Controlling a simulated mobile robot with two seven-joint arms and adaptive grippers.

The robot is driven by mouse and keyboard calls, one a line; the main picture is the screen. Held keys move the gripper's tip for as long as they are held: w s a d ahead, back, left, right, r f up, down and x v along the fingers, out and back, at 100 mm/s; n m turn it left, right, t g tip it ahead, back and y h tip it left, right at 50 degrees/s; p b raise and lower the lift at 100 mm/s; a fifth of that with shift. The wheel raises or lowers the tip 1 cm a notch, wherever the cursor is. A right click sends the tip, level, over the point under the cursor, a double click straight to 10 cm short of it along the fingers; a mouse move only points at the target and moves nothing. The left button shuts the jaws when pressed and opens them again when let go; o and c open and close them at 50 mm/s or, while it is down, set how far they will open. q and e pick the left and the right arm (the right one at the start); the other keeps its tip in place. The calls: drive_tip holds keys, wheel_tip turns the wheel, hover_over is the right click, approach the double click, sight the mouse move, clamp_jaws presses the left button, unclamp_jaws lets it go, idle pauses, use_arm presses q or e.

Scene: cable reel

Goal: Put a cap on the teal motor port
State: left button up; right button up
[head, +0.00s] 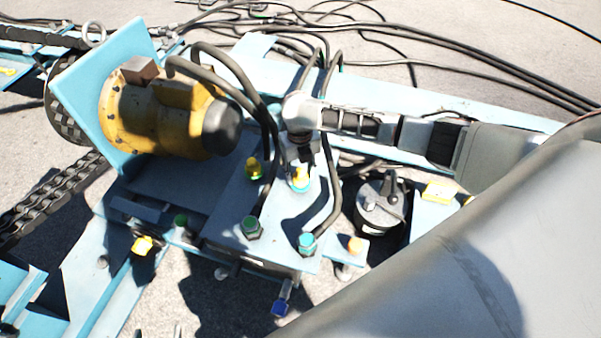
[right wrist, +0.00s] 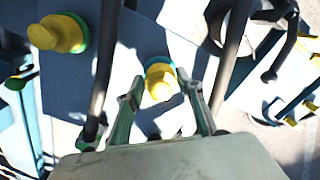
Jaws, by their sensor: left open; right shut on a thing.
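A yellow cap (head: 300,174) is at the teal motor port (head: 300,187) on the light-blue plate. In the right wrist view the yellow cap (right wrist: 160,83) is between my fingers, and the teal port's rim (right wrist: 151,62) shows around its far side. I cannot tell how fully the cap is seated. My right gripper (head: 302,167) reaches in from the right and is shut on this cap; its fingertips (right wrist: 162,84) show on both sides of it. My left gripper (head: 170,332) shows only as two separated tips at the bottom edge, open and empty.
Another yellow cap (head: 254,167) sits on a green port to the left. Thick black cables (head: 327,190) rise close beside my right gripper. The yellow motor (head: 160,110) stands behind left. In front are a green connector (head: 252,229) and a teal connector (head: 307,242).

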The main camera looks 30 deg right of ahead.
drive_tip(key=shift+f, duration=0.35)
drive_tip(key=o, duration=1.2)
wheel_tip(320, 180, up, 12)
drive_tip(key=shift+r, duration=0.1)
